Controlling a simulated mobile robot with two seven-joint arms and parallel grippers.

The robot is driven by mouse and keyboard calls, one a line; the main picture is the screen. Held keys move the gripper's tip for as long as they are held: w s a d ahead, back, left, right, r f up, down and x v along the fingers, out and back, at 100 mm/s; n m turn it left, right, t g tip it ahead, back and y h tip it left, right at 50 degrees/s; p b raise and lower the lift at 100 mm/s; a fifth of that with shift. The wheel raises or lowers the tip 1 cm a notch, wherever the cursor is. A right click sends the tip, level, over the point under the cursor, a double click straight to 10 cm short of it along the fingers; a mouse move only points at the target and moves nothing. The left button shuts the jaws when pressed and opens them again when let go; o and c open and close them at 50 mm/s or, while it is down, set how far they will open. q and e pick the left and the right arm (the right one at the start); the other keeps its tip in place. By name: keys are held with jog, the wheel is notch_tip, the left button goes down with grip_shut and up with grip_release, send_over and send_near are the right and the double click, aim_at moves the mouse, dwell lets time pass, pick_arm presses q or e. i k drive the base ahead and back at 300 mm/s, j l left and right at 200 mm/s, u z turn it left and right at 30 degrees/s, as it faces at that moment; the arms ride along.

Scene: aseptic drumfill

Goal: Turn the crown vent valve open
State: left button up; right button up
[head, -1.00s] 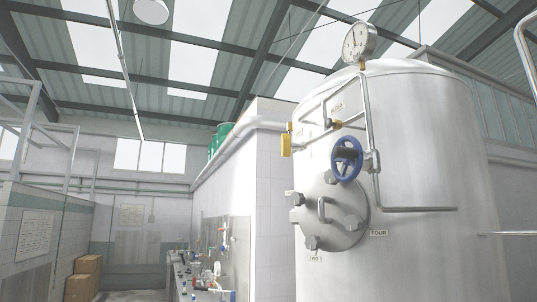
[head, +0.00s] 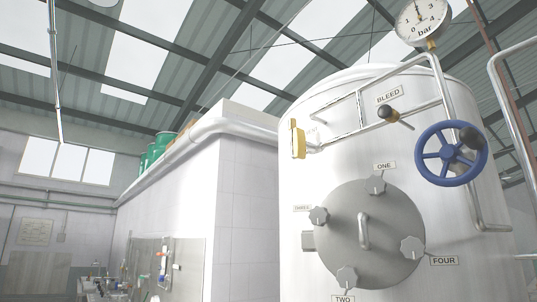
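A tall white steel tank (head: 310,190) fills the right half of the head view. A blue spoked handwheel (head: 427,167) with a dark knob stands on the pipework at its upper right. A small dark-tipped lever (head: 392,115) sits under a label reading BLEED. No label reading crown vent can be made out, so I cannot tell which is the vent valve. Neither of my grippers is in view.
A pressure gauge (head: 421,20) marked bar tops the pipework. A round hatch (head: 375,255) with a bar handle and several labelled knobs is on the tank front. A curved rail (head: 497,70) stands at the right. A cluttered bench (head: 105,288) is at lower left.

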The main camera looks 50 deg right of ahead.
aim_at(300, 143)
jog(key=i+z, duration=0.2)
jog(key=i, duration=0.3)
jog(key=i+j+z, duration=0.25)
jog(key=i, duration=0.2)
